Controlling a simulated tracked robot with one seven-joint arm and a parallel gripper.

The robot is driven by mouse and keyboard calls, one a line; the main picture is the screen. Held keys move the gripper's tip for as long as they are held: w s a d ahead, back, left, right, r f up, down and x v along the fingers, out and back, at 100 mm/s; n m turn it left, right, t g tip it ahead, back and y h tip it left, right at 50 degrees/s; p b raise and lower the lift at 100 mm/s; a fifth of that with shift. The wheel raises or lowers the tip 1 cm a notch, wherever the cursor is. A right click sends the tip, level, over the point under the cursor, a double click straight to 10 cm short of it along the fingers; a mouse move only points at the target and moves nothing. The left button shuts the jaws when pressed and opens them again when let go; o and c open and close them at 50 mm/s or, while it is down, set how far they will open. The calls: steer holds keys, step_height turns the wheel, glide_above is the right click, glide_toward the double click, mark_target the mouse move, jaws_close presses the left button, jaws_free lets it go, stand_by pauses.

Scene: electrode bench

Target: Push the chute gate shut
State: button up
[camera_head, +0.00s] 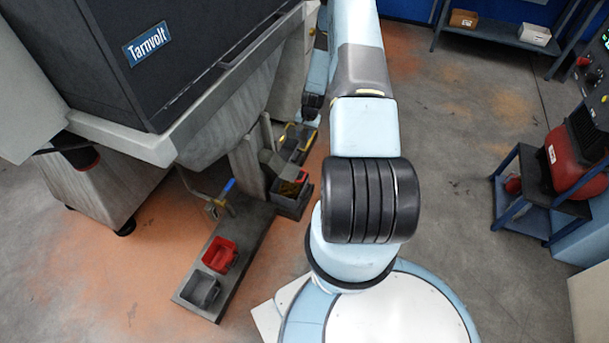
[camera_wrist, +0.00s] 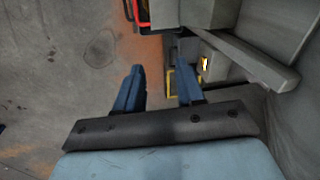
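A pale grey sloping chute body (camera_head: 225,115) hangs under the dark machine at the upper left of the head view. I cannot single out its gate with certainty in either view. My gripper (camera_wrist: 158,80) shows in the wrist view with two blue fingers spread apart and nothing between them. A grey bar-like part (camera_wrist: 240,58) lies just right of the fingers; I cannot tell whether it belongs to the gate. In the head view my gripper is small and largely hidden by my arm, beside the chute's right side.
A blue trolley with a red tank (camera_head: 571,160) stands at right. Floor between is clear.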

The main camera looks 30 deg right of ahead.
steer(key=m, duration=0.1)
glide_toward(304, 176)
steer(key=f, duration=0.2)
steer(key=w+f, duration=0.1)
steer(key=f, duration=0.4)
steer(key=shift+w+a+f, duration=0.2)
steer(key=shift+a+f, duration=0.1)
steer(key=shift+f, duration=0.1)
jaws_close()
stand_by(0.5)
